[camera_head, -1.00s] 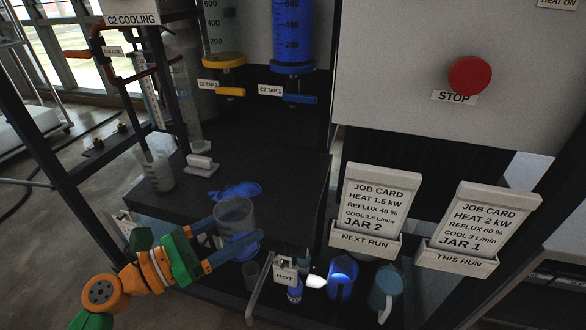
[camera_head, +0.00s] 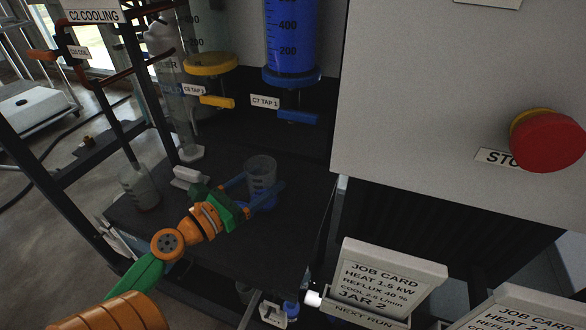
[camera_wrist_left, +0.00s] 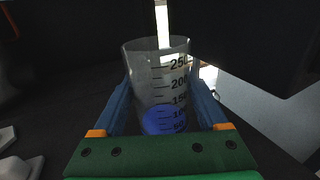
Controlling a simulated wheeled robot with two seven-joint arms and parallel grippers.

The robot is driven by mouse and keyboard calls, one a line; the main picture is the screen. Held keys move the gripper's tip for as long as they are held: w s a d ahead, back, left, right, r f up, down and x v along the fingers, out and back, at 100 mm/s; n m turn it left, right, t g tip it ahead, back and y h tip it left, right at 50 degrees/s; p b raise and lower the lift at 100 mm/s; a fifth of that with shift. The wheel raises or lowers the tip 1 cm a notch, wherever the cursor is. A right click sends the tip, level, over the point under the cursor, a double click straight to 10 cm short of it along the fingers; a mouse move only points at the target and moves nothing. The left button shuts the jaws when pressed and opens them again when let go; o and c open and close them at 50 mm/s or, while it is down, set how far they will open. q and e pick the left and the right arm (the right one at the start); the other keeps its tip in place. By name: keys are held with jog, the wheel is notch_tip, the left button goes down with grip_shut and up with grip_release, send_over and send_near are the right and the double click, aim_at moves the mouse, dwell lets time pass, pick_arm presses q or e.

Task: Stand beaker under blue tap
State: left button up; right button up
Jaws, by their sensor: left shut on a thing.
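The clear graduated beaker (camera_head: 261,170) is upright between the fingers of my left gripper (camera_head: 265,182), which is shut on it. It is over the dark shelf, below and a little left of the blue tap (camera_head: 297,116); I cannot tell if its base touches the shelf. The left wrist view shows the beaker (camera_wrist_left: 158,72) between both blue fingers, with blue showing low through its wall. I cannot tell whether that blue is liquid or a patch beneath. The blue tap sits under a tall blue-filled cylinder (camera_head: 291,42). My right gripper is not in view.
A yellow tap (camera_head: 217,102) hangs left of the blue one. A tall glass cylinder (camera_head: 180,110) and a smaller vessel (camera_head: 140,188) stand at the shelf's left. A card holder (camera_head: 385,285) and red stop button (camera_head: 549,140) are at right. Bare dark shelf (camera_head: 300,215) lies right of the beaker.

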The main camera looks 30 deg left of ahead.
pick_arm(q)
jog(key=w, duration=0.3)
jog(key=w+d+p, duration=0.1)
jog(key=w, duration=0.5)
jog(key=shift+d, duration=0.15)
notch_tip(320, 180, down, 4)
jog(key=b, duration=0.3)
jog(key=shift+f+b, duration=0.1)
jog(key=shift+b, duration=0.25)
jog(key=shift+r, duration=0.2)
jog(key=shift+p, duration=0.3)
jog(key=shift+f, duration=0.1)
jog(key=o, duration=1.4)
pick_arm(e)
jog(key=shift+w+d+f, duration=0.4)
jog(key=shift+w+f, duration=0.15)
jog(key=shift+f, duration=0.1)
pick_arm(q)
jog(key=shift+r, duration=0.2)
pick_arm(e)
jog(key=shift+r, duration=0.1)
